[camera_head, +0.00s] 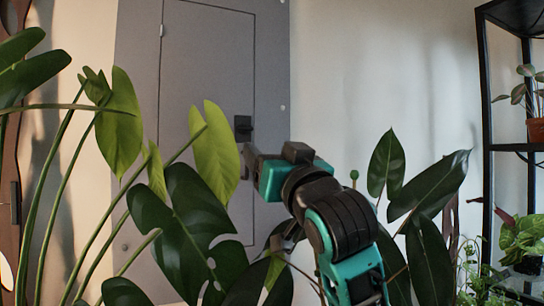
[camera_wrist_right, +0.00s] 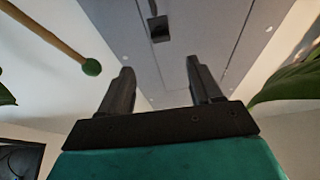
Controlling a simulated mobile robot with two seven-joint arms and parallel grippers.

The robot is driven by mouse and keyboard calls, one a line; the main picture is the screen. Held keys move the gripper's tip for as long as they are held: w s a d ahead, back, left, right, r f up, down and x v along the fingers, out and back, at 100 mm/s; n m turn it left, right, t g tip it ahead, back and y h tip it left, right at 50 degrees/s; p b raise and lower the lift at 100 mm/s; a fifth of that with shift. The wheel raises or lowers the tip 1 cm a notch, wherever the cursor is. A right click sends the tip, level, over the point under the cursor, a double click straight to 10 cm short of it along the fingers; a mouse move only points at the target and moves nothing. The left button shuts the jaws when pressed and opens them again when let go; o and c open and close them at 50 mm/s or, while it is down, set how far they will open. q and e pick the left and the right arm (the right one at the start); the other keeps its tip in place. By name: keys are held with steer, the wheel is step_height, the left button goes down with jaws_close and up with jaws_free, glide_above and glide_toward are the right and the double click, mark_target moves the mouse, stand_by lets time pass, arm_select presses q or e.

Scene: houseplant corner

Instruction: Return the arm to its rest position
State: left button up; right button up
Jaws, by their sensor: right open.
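My right arm (camera_head: 345,225), teal and black, rises from the lower right in the head view, among the leaves. Its right gripper (camera_head: 250,162) points left, in front of the grey cabinet door. The right wrist view shows its two dark fingers spread apart, with nothing between the fingertips (camera_wrist_right: 161,66). My left gripper is in neither view.
Large leaves (camera_head: 190,220) crowd the left and lower middle, close to the arm; dark leaves (camera_head: 430,190) stand right of it. A green-tipped stick (camera_wrist_right: 92,67) is near the gripper. The grey door (camera_head: 205,60) has a black handle (camera_head: 243,128). A black shelf (camera_head: 487,130) stands right.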

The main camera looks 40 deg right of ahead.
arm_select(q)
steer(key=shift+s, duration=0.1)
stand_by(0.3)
